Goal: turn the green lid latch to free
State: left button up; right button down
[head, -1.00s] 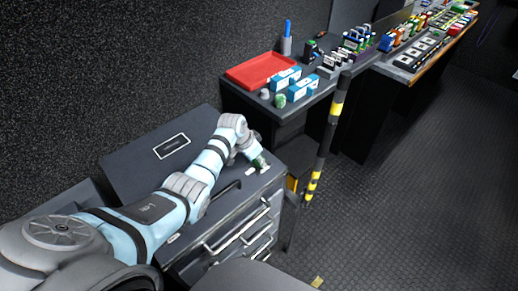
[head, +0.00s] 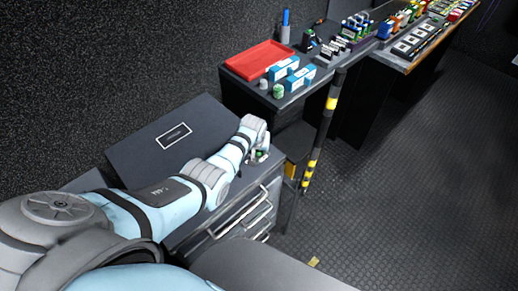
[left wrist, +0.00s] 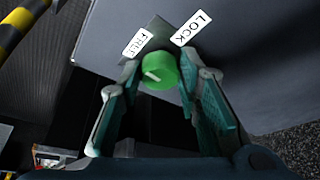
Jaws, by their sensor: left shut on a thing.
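The green lid latch (left wrist: 161,70) is a round knob with a pale mark on its face, on the front of the dark lidded case (head: 205,112). In the left wrist view it sits between the fingers of my left gripper (left wrist: 158,84), which is shut on it. A FREE label (left wrist: 136,43) is left of the knob and a LOCK label (left wrist: 191,28) right of it. The pale mark slants, and I cannot tell which label it stands for. In the head view my left gripper (head: 259,156) hides most of the latch. My right gripper is not in view.
The drawer cabinet (head: 232,216) has metal handles on its front. A black and yellow striped post (head: 331,104) stands to the right. A side desk holds a red tray (head: 259,59), blue and white boxes (head: 298,78) and a green cylinder (head: 278,91). The floor at right is open.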

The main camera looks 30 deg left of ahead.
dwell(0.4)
pick_arm(q)
jog(key=o, duration=1.1)
jog(key=shift+o, duration=0.2)
jog(key=shift+s+r, duration=0.1)
jog(key=shift+s+r, duration=0.1)
jog(key=shift+r, duration=0.35)
jog(key=v, duration=1.1)
jog(key=shift+s+d, duration=0.1)
jog(key=shift+d, duration=0.05)
